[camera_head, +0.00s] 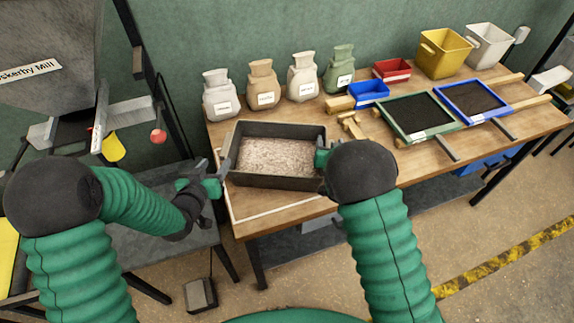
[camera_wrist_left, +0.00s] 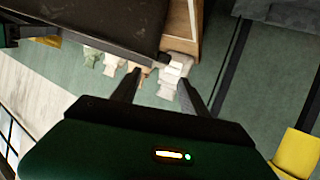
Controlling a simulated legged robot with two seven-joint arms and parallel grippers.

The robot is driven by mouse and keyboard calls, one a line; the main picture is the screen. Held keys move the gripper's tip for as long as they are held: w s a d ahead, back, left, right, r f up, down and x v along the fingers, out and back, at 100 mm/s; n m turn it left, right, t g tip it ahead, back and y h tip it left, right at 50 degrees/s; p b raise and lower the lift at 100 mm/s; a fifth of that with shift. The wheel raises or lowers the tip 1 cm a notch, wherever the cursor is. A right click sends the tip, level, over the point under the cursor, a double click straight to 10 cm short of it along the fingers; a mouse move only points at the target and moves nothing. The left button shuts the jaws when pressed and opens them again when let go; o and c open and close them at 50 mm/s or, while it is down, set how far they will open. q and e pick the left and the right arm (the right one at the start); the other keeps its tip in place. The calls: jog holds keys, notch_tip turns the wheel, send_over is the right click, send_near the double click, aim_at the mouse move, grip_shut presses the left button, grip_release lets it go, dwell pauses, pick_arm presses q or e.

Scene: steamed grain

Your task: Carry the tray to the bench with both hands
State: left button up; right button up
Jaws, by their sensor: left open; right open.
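The dark tray (camera_head: 240,180) holds pale, speckled grain (camera_head: 275,157). It sits at the left end of the wooden bench (camera_head: 285,205), inside a pale outlined area. My left gripper (camera_head: 222,180) is open at the tray's left side. In the left wrist view the open fingers (camera_wrist_left: 157,92) lie beside the tray's dark wall (camera_wrist_left: 90,22), and no tray part is clearly between them. My right gripper (camera_head: 322,160) is at the tray's right side. It is open, though my right arm hides most of its fingers.
Several labelled sacks (camera_head: 262,85) stand behind the tray. A blue bin (camera_head: 368,92), red bin (camera_head: 392,70), green-framed sieve (camera_head: 418,115) and blue-framed sieve (camera_head: 472,100) occupy the right. A grey mill stand (camera_head: 165,235) is left of the bench.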

jog(key=shift+s, duration=0.2)
pick_arm(q)
jog(key=shift+v, duration=1.25)
pick_arm(e)
jog(key=v, duration=1.1)
jog(key=shift+s, duration=0.2)
jog(key=shift+a+r, duration=0.1)
